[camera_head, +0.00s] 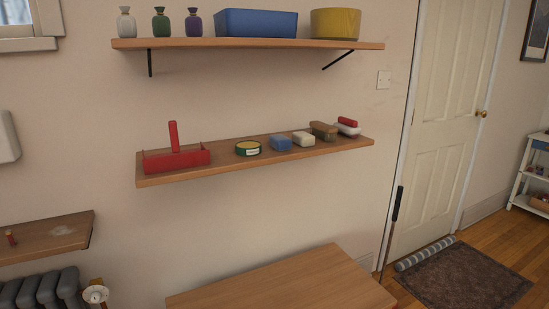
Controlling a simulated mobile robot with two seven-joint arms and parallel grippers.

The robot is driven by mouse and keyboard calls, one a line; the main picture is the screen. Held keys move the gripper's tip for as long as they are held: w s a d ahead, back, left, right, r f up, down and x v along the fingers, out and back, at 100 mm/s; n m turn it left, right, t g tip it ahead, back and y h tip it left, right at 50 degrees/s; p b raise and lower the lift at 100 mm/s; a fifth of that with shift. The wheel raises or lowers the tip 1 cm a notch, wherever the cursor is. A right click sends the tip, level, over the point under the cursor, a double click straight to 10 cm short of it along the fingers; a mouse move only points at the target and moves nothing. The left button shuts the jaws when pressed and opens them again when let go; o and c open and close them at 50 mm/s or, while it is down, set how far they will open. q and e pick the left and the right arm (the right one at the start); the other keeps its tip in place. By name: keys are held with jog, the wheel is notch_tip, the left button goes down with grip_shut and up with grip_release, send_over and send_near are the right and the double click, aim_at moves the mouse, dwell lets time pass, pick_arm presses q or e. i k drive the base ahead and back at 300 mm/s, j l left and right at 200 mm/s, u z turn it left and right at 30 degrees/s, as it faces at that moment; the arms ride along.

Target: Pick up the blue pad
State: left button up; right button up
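The blue pad (281,143) is a small blue block lying on the lower wall shelf (215,167). It sits between a round green and yellow tin (248,148) on its left and a whitish block (303,139) on its right. It looks apart from the tin and close to the whitish block. Neither of my grippers is in the head view.
The lower shelf also holds a red caddy (178,160), a brown brush (323,131) and a red-and-white item (348,127). An upper shelf (250,43) hangs above. A wooden table (285,283) stands below. A door (447,120) is right.

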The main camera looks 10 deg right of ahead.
aim_at(280, 142)
jog(key=i+l, duration=0.15)
jog(key=l, duration=0.2)
jog(key=i+l, duration=0.15)
jog(key=l, duration=0.25)
jog(key=i+l, duration=0.15)
jog(key=l, duration=0.2)
jog(key=i+l, duration=0.15)
jog(key=l, duration=0.2)
jog(key=l+u, duration=0.1)
jog(key=u, duration=0.6)
jog(key=l+u, duration=0.2)
jog(key=u, duration=0.15)
jog(key=i, duration=0.05)
